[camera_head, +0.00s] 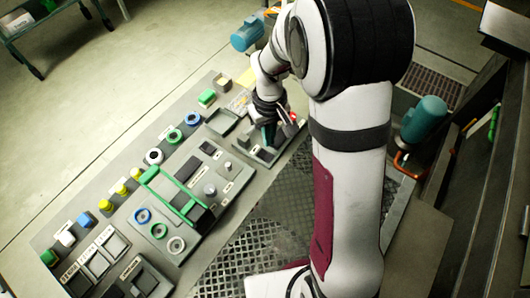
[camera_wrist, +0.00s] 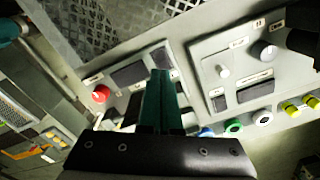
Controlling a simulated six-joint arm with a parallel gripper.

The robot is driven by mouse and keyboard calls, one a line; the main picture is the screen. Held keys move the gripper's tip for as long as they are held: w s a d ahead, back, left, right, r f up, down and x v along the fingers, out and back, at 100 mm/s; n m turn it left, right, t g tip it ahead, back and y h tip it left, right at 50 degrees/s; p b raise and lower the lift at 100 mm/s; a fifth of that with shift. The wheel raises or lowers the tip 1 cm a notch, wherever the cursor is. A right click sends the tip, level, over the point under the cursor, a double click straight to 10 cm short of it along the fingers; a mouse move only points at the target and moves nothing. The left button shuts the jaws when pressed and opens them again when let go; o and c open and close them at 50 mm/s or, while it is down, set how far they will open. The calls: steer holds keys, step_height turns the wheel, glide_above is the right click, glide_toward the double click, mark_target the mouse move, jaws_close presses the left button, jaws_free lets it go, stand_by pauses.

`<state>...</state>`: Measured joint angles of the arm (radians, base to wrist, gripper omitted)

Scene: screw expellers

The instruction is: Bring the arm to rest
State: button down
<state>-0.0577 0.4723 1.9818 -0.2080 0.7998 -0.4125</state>
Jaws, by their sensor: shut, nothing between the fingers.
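My gripper (camera_wrist: 160,95) points down over the control panel (camera_wrist: 195,65) in the wrist view, its two dark green fingers pressed together with nothing between them. In the head view my gripper (camera_head: 270,132) is small and partly hidden by my own wrist, above the far right end of the control panel (camera_head: 85,200). Whether the fingertips touch the panel cannot be told. A red button (camera_wrist: 101,94) lies left of the fingers in the wrist view. My upper arm fills the right middle of the head view.
The panel carries several buttons, knobs and a green guard frame (camera_head: 172,190). Diamond-plate flooring (camera_head: 265,245) lies beside the panel. A teal motor (camera_head: 424,120) stands on the right, and another blue motor (camera_head: 247,33) at the back. Open floor (camera_head: 90,110) is at the left.

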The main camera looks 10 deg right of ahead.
stand_by(0.3)
steer(key=s+r+m+y, duration=0.1)
steer(key=s+r+m, duration=0.3)
steer(key=s, duration=0.7)
steer(key=s+a+r+m, duration=0.1)
steer(key=s+r+m, duration=0.3)
steer(key=s+r, duration=0.4)
steer(key=s, duration=0.4)
steer(key=shift+s+a+r+m+y, duration=0.2)
steer(key=shift+s+r+m+y, duration=0.1)
steer(key=shift+r+y, duration=0.1)
steer(key=shift+w, duration=0.1)
